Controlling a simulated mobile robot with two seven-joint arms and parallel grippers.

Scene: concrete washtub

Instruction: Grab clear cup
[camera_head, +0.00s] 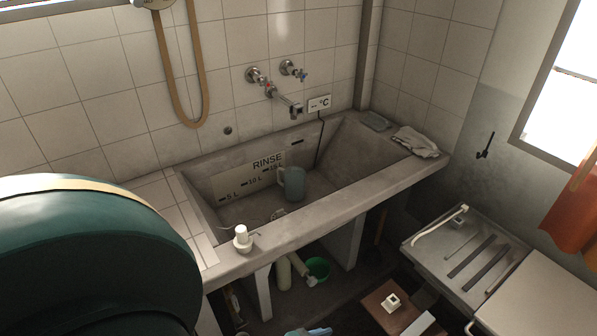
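A grey-blue jug-like cup (292,183) with a handle on its left stands upright inside the concrete washtub (330,222), near its back wall. It looks partly see-through, but I cannot be sure that it is the clear cup. A small pale, shiny item (278,213) lies on the tub floor in front of it, too small to identify. Neither of my grippers shows in the head view.
A white pump bottle (242,238) stands on the tub's front left rim. A folded cloth (416,142) and a grey sponge-like block (376,121) lie on the right rim. The spout (290,105) hangs above the tub. A large dark green rounded shape fills the left foreground.

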